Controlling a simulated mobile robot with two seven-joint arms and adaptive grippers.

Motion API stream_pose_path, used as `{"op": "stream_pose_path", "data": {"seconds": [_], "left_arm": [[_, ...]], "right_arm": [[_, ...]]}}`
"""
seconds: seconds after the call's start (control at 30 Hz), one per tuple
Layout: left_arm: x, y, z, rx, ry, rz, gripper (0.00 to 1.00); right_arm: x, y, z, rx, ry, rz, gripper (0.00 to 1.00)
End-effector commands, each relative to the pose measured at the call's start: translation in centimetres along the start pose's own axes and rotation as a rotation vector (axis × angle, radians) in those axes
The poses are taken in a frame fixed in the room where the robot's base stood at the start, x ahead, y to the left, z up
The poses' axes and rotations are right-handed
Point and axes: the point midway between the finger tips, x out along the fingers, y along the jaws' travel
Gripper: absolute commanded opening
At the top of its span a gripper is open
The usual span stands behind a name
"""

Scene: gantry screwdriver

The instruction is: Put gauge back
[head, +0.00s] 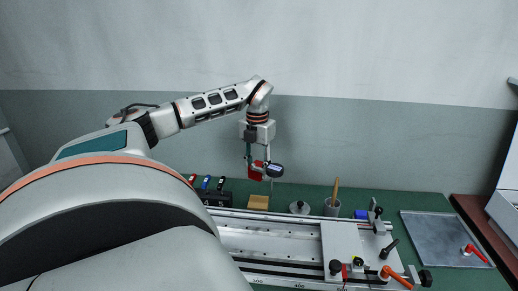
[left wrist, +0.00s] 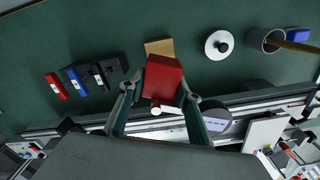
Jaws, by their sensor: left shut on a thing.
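My left gripper (head: 257,165) hangs fingers-down above the back of the green bench, beyond the rail. It is shut on the gauge, which has a round dark dial (head: 275,170) with a pale display and a red body (head: 256,174). The gauge is held clear of the bench. In the left wrist view the fingers (left wrist: 160,97) stand either side of the red body (left wrist: 163,78), and the grey dial (left wrist: 216,117) shows past the right finger. The fingers partly cover the gauge. My right gripper is out of view.
A rail fixture (head: 270,238) runs along the front. Behind it stand a black rack (head: 215,198) with coloured handles, a tan block (head: 258,202), a white disc with black knob (head: 299,208), a grey cup (head: 332,208) and a blue block (head: 361,214). A metal plate (head: 438,232) lies right.

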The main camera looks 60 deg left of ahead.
Motion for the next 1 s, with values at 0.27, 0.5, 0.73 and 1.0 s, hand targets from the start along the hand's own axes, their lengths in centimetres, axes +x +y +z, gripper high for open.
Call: {"op": "stream_pose_path", "data": {"seconds": [0.27, 0.5, 0.73, 1.0], "left_arm": [[5.5, 0.0, 0.0, -0.001, 0.001, 0.001, 0.00], [7.3, 0.0, 0.0, -0.001, -0.001, 0.000, 0.00], [10.3, 0.0, 0.0, -0.002, -0.001, -0.001, 0.00], [10.8, 0.0, 0.1, -0.001, -0.004, -0.001, 0.00]], "right_arm": [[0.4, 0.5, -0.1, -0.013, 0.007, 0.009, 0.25], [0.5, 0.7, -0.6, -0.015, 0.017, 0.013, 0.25], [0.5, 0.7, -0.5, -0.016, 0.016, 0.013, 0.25], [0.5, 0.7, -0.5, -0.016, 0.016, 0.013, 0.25]]}}
